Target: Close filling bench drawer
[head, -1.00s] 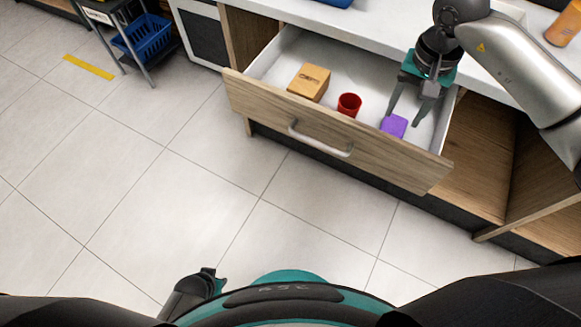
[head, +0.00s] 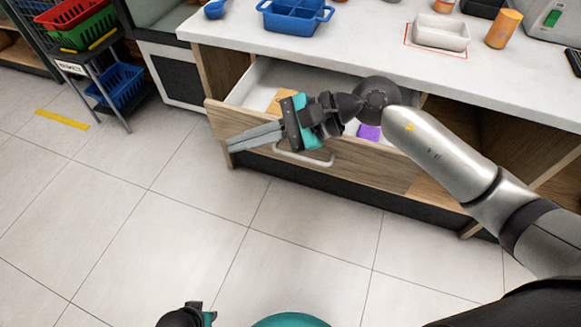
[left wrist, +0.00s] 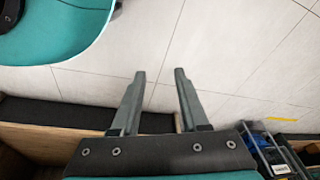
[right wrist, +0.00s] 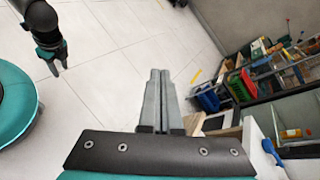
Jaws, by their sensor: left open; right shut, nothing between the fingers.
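The filling bench drawer (head: 365,171) stands open under the white worktop, with a wooden front and a pale bar handle (head: 303,158). A light wooden block (head: 280,98) and a purple item (head: 369,132) show inside; my right arm hides much of the interior. My right gripper (head: 232,143) is shut and empty, in front of or over the left part of the drawer front; whether it touches is unclear. Its closed fingers also show in the right wrist view (right wrist: 161,75). My left gripper (left wrist: 160,75) is open and empty over the floor, and shows only partly at the bottom of the head view.
The worktop (head: 350,50) carries a blue divided tray (head: 295,17), a white dish (head: 440,32) and an orange-brown container (head: 503,28). A cart with a blue basket (head: 118,85) stands at the left. The tiled floor before the drawer is clear.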

